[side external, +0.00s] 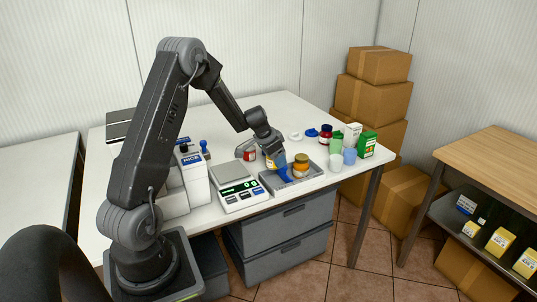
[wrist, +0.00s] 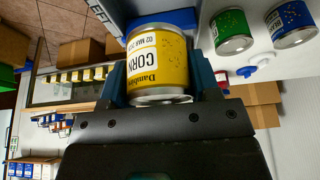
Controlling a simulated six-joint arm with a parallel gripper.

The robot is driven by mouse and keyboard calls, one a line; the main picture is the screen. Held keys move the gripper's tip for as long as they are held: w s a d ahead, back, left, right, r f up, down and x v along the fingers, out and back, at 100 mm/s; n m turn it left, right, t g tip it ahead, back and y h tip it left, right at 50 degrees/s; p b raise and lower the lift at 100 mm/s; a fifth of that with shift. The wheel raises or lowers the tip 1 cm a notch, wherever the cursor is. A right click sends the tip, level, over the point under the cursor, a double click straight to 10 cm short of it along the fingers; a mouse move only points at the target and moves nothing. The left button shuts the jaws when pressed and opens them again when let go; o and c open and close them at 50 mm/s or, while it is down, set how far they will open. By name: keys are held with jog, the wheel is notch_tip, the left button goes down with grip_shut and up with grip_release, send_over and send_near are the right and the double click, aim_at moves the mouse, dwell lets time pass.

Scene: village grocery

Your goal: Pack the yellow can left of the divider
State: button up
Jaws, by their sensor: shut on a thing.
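In the wrist view the yellow can (wrist: 160,65), labelled CORN, sits between the two blue fingers of my gripper (wrist: 158,75), which is shut on it. In the side external view my gripper (side external: 276,163) is low over the left part of a shallow grey tray (side external: 314,174). I cannot tell whether the can touches the tray floor.
Cups, a green box (side external: 367,144) and a dark red jar (side external: 326,134) crowd the right.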

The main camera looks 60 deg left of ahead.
aim_at(279, 182)
jog(key=shift+f, duration=3.35)
jog(key=shift+f, duration=0.4)
jog(key=o, duration=1)
jog(key=shift+o, duration=0.3)
jog(key=shift+o, duration=0.5)
jog(key=shift+r, duration=4)
